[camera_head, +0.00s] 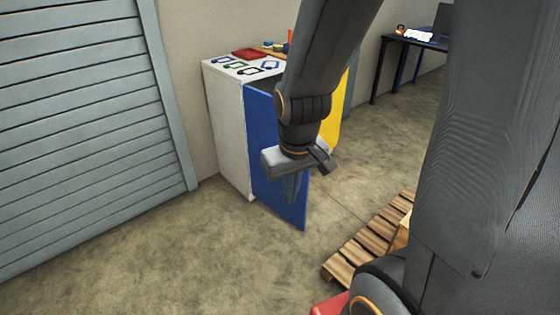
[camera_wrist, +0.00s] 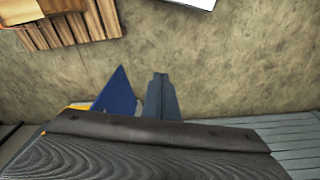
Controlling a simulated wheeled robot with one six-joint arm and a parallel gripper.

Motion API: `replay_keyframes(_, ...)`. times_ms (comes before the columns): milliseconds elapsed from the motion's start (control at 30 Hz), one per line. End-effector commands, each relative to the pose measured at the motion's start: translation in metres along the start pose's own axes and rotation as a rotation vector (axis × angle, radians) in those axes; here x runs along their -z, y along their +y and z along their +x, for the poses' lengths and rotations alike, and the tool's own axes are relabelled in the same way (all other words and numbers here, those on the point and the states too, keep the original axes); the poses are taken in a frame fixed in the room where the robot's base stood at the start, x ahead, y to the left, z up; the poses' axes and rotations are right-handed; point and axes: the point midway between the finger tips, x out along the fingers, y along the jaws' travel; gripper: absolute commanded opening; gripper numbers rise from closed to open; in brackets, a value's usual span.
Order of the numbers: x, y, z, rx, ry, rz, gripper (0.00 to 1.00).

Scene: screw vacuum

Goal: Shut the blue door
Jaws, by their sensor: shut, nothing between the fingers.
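The blue door (camera_head: 262,135) hangs on the white cabinet (camera_head: 228,125) and stands open, swung out toward the floor in front. Part of it is hidden behind my arm and gripper. In the wrist view its corner shows as a blue triangle (camera_wrist: 118,98) just left of my fingers. My gripper (camera_head: 290,194) points down in front of the door in the head view, with its fingers shut and empty. The shut fingers also show in the wrist view (camera_wrist: 160,82). I cannot tell whether they touch the door.
A yellow panel (camera_head: 334,118) shows beyond my arm. Coloured outlines and a red item (camera_head: 250,54) are on the cabinet top. A slatted shutter (camera_head: 85,120) stands left. A wooden pallet (camera_head: 360,245) lies at lower right. A dark table (camera_head: 412,42) stands behind. The floor at lower left is clear.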

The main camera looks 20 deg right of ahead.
Motion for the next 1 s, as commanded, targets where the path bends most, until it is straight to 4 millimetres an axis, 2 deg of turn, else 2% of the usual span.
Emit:
replay_keyframes(33, 0.013, 0.007, 0.027, -0.009, 0.037, -0.035, 0.00)
replay_keyframes(200, 0.071, 0.036, 0.099, -0.077, 0.232, -0.238, 0.00)
replay_keyframes(500, 0.161, 0.087, 0.200, -0.315, 0.556, -0.603, 0.00)
replay_keyframes(600, 0.184, 0.103, 0.227, -0.425, 0.650, -0.716, 0.00)
replay_keyframes(800, 0.215, 0.133, 0.271, -0.691, 0.801, -0.912, 0.00)
replay_keyframes(1000, 0.226, 0.156, 0.298, -0.967, 0.889, -1.045, 0.00)
